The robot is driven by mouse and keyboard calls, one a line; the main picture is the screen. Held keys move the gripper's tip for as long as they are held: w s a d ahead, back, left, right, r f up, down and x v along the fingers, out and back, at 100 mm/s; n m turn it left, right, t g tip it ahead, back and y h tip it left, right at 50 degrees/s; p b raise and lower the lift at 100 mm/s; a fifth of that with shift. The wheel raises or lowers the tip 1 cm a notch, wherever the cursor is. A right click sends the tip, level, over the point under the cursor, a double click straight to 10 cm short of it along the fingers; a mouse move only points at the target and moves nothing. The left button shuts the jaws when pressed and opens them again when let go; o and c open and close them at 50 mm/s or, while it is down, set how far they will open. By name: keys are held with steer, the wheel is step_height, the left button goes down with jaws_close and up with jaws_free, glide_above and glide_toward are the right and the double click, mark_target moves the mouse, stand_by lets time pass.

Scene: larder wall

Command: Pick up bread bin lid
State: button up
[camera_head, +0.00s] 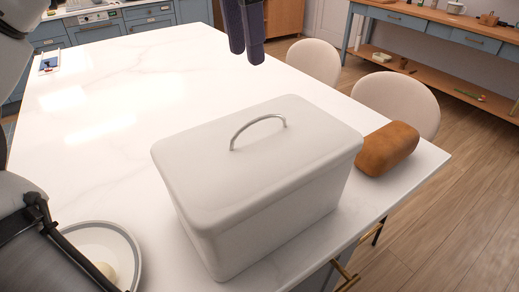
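The bread bin (285,218) is a white box on the marble-topped counter. Its white lid (270,165) sits on top, with a thin curved metal handle (258,120) standing up from the middle. My gripper (246,52) hangs at the top of the view, above and apart from the lid. Its two dark fingers show close side by side, and nothing is seen between them. The upper part of the gripper is outside the picture.
A brown loaf (387,148) lies right of the bin near the counter's edge. A white bowl (98,246) holding a pale round item is at the lower left. Two cream chairs (313,62) stand along the far right side. The counter (140,100) behind the bin is mostly clear.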

glide_toward(260, 134)
steer(key=shift+s+d+f, duration=0.2)
steer(key=shift+f, duration=0.7)
steer(key=shift+s+d+f, duration=0.15)
steer(key=shift+s+f, duration=0.05)
steer(key=shift+f, duration=0.7)
jaws_close()
